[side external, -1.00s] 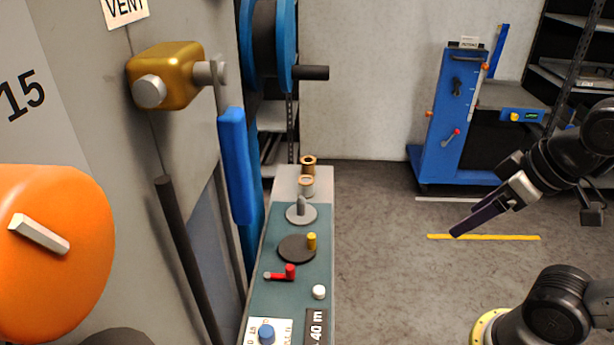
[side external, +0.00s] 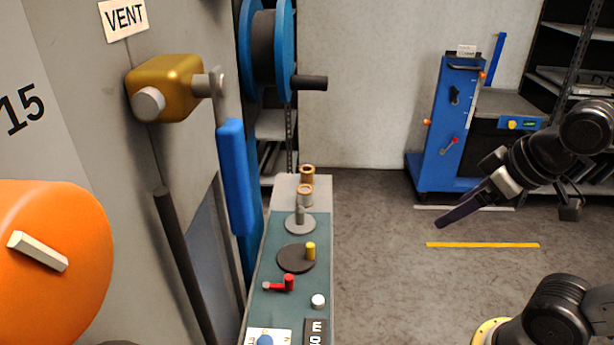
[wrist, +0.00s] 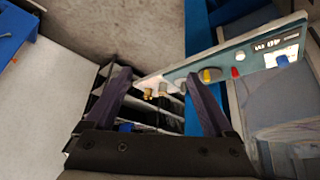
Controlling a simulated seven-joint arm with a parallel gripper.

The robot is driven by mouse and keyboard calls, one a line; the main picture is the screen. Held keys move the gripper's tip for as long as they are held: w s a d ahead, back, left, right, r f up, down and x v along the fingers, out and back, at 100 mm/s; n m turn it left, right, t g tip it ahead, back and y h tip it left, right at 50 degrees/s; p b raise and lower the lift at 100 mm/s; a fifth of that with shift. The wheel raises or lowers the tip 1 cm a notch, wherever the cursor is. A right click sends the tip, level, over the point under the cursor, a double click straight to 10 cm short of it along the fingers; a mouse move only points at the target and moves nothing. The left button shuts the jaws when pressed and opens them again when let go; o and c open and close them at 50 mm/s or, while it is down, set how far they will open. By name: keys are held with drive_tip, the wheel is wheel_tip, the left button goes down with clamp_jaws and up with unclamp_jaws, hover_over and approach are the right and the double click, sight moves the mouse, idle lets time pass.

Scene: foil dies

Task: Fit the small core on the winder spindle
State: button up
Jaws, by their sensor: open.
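Two short tan cores stand at the far end of the narrow winder bench: a rear core (side external: 307,173) and a front core (side external: 305,197). I cannot tell surely which is the small one. The spindle (side external: 300,212), a grey post on a round grey base, stands just in front of them and carries no core. My gripper (side external: 440,222) is in the air to the right of the bench, well apart from it. In the wrist view my gripper (wrist: 157,78) is open and empty, with the cores (wrist: 155,92) showing small and distant between its dark fingers.
The bench top also holds a black disc with a yellow knob (side external: 311,251), a red crank (side external: 288,283) and a white button (side external: 318,301). A blue reel (side external: 285,45) and a blue handle (side external: 235,175) rise on its left. A blue cart (side external: 445,130) stands behind. Floor between bench and arm is clear.

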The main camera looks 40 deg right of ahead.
sight(302, 168)
drive_tip(key=w+d+n+t+h, duration=0.1)
drive_tip(key=w+d+t, duration=0.3)
drive_tip(key=w, duration=1)
drive_tip(key=w+d+n+t, duration=0.1)
drive_tip(key=w+d, duration=0.5)
drive_tip(key=w, duration=0.8)
drive_tip(key=w+d+f+n+t+y, duration=0.1)
drive_tip(key=w+f+n+t+y, duration=0.15)
drive_tip(key=w+f, duration=0.4)
wheel_tip(302, 168, down, 10)
drive_tip(key=n+t+y, duration=0.2)
drive_tip(key=y, duration=0.6)
drive_tip(key=x, duration=0.9)
drive_tip(key=a+x, duration=0.1)
drive_tip(key=x, duration=0.3)
drive_tip(key=shift+w+a+r, duration=0.1)
drive_tip(key=shift+a+r, duration=0.05)
drive_tip(key=shift+r, duration=0.05)
clamp_jaws()
drive_tip(key=shift+r, duration=0.1)
